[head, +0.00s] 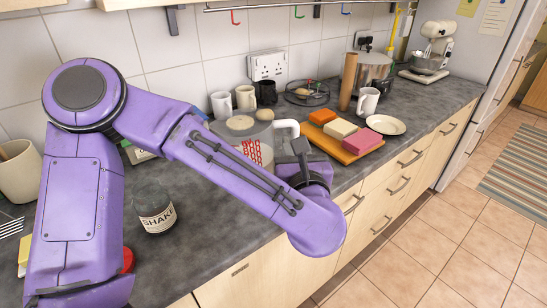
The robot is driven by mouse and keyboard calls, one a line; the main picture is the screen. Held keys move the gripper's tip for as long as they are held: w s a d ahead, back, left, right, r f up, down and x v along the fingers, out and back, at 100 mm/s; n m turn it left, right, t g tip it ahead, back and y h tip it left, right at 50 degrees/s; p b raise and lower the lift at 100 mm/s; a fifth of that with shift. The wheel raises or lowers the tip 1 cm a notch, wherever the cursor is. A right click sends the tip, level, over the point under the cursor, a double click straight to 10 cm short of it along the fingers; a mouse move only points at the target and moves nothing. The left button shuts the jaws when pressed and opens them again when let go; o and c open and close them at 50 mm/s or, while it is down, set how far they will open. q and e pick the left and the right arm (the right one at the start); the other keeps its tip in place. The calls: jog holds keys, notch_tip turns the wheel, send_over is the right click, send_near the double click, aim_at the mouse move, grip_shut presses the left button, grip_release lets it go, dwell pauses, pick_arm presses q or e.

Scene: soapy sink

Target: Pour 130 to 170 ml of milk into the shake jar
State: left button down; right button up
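My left gripper (300,147) is dark and beside the jug's handle, right of the jug. Its fingers are partly hidden, so I cannot tell whether it grips the handle. My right gripper is out of view.
A wooden board (347,155) with orange, cream and pink blocks lies right of my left gripper, near a white plate (386,125). Mugs (246,98), a pot (374,72) and a mixer (432,50) stand farther back. Counter right of the shake jar is clear.

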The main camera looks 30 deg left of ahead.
pick_arm(q)
notch_tip(320, 180, up, 6)
jog(key=d+p, duration=0.2)
jog(key=shift+s+d+r, duration=0.2)
jog(key=shift+s, duration=0.25)
